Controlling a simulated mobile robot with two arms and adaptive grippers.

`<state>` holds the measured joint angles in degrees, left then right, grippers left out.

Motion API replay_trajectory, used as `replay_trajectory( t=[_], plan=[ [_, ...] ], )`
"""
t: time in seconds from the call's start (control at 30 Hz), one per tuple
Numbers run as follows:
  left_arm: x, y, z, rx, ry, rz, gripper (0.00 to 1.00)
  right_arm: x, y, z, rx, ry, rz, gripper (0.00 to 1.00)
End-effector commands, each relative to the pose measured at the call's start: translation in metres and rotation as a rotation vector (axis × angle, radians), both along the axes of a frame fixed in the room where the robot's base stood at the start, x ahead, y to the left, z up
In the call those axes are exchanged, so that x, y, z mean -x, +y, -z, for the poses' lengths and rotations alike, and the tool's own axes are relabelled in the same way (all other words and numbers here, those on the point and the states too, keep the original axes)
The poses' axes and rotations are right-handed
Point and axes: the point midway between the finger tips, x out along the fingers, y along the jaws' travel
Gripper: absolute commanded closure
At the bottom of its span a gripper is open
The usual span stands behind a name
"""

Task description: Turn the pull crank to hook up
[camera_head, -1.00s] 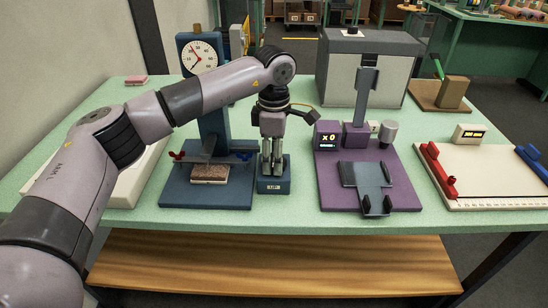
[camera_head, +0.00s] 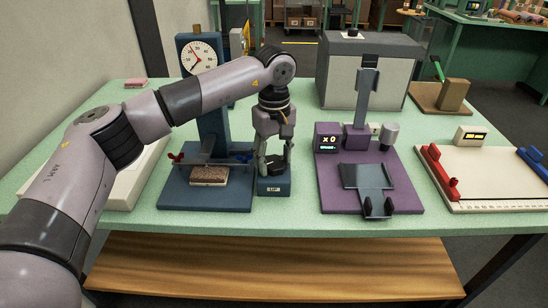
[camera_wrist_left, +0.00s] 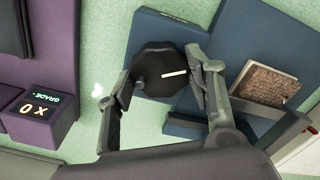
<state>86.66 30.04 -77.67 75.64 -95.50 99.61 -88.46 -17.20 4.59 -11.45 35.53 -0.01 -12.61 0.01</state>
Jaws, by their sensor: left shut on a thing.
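The pull crank shows as a black, many-sided knob with a white line (camera_wrist_left: 172,75) on a small blue box (camera_head: 275,186). The box stands at the right edge of the blue gauge stand. My left gripper (camera_head: 273,165) points down over it, shut on the knob with one finger on each side. In the left wrist view the gripper (camera_wrist_left: 160,82) has the knob between its fingertips, and the white line is tilted slightly. The small label on the box front is too blurred to read surely. My right gripper is not in view.
The blue stand (camera_head: 180,190) carries a round dial (camera_head: 198,57) and a brown textured sample (camera_head: 209,175). A purple device (camera_head: 405,190) with an "x0" display stands right of the box. A white board (camera_head: 490,175) with red and blue clamps lies farther right.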

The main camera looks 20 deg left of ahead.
Motion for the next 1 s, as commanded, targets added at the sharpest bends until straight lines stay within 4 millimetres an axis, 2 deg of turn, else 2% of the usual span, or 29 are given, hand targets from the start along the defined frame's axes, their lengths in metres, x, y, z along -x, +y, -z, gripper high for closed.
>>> replay_trajectory(
  t=[0.7, 1.0],
  plan=[
    [-0.0014, -0.0002, -0.0022, 0.002, -0.007, 0.675, 0.79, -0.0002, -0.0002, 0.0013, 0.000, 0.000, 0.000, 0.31],
    [-0.0013, -0.0002, -0.0022, 0.001, -0.006, 0.906, 0.79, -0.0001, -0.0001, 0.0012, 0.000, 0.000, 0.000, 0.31]
  ],
)
